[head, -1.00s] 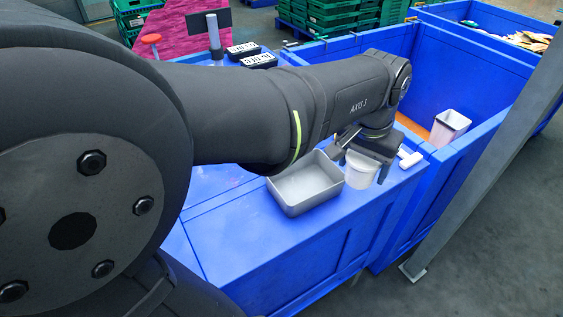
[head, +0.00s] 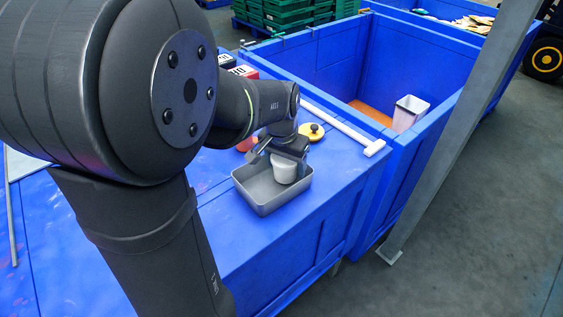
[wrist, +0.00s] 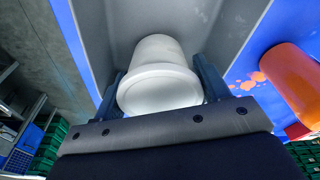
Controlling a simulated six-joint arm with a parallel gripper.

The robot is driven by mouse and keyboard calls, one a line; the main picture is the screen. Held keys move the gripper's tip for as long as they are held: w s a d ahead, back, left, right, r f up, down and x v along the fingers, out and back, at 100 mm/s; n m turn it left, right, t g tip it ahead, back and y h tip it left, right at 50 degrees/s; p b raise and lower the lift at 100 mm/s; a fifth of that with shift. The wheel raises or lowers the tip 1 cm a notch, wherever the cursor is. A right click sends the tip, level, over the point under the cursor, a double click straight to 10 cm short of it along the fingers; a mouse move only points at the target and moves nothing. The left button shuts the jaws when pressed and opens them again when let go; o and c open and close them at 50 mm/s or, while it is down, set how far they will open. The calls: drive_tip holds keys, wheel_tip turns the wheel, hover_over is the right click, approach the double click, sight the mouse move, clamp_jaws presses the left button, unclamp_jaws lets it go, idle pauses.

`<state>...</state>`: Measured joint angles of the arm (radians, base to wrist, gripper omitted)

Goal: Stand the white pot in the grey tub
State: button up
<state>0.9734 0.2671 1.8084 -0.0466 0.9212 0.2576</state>
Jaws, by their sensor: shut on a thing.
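The white pot (head: 284,170) is inside the grey tub (head: 268,207), towards its back right side in the head view. The pot looks upright, but I cannot tell whether its base touches the tub floor. My gripper (head: 286,152) is over the tub and shut on the pot. In the wrist view the pot (wrist: 158,78) sits between the two fingers of my gripper (wrist: 160,92), with the tub's grey walls (wrist: 222,40) around it. My gripper hides part of the pot's upper side in the head view.
A yellow round lid-like thing with a dark knob (head: 311,131) lies behind the tub. An orange-red thing (wrist: 293,82) is beside the tub. A white T-shaped bar (head: 345,127) lies along the blue bench edge. A pale bin (head: 409,113) stands in the blue crate.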

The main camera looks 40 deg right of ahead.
sight(282, 160)
drive_tip(key=shift+f, duration=0.5)
drive_tip(key=shift+f, duration=0.1)
drive_tip(key=o, duration=0.8)
drive_tip(key=r, duration=0.4)
drive_tip(key=a+r, duration=0.1)
drive_tip(key=r, duration=0.7)
drive_tip(key=shift+s+a, duration=0.3)
drive_tip(key=shift+a, duration=0.05)
